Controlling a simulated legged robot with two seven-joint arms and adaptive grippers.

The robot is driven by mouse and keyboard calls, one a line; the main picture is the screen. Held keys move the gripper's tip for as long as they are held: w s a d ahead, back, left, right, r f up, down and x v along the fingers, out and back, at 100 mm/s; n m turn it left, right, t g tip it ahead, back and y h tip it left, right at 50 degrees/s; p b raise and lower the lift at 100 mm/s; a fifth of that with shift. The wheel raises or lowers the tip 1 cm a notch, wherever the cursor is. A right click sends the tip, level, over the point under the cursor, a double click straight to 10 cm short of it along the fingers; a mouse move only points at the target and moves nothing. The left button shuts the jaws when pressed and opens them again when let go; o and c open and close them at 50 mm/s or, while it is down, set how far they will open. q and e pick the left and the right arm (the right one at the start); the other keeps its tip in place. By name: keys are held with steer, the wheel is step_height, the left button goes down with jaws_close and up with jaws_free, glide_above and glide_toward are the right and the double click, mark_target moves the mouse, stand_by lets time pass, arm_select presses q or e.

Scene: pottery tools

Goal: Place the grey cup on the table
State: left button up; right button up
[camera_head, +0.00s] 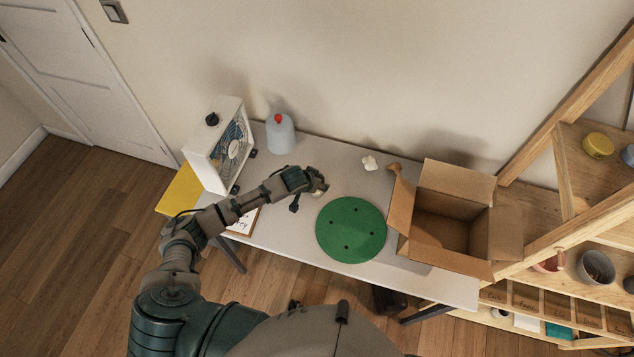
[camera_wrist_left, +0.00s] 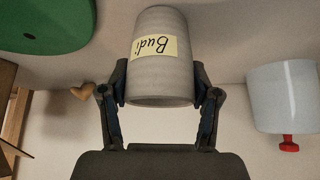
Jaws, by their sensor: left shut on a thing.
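The grey cup (camera_wrist_left: 160,82) is between the two fingers of my left gripper (camera_wrist_left: 160,97) in the left wrist view. It bears a pale yellow label reading "Budi", which shows upside down there. My left gripper is shut on the cup's sides. In the head view my left gripper (camera_head: 318,184) is over the table (camera_head: 290,226), left of the green disc; the cup is mostly hidden there, and I cannot tell whether it touches the table. My right gripper is not in view.
A round green disc (camera_head: 351,229) lies mid-table, with an open cardboard box (camera_head: 440,225) to its right. A white fan heater (camera_head: 222,145) and a pale jug with a red cap (camera_head: 280,136) stand at the back left. A wooden shelf (camera_head: 570,245) is at right.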

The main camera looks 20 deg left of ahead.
arm_select(q)
steer(key=o, duration=1)
steer(key=shift+f, duration=0.1)
steer(key=shift+c, duration=0.2)
steer(key=o, duration=0.4)
steer(key=shift+s+d, duration=0.1)
steer(key=shift+c, duration=0.2)
steer(key=shift+d, duration=0.8)
steer(key=shift+a+r, duration=0.2)
steer(key=shift+r, duration=0.1)
steer(key=p+v, duration=0.1)
steer(key=v, duration=1)
steer(key=shift+s+a+r, duration=0.15)
steer(key=shift+r, duration=0.15)
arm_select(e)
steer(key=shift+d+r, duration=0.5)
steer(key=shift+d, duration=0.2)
arm_select(q)
steer(key=shift+a, duration=0.2)
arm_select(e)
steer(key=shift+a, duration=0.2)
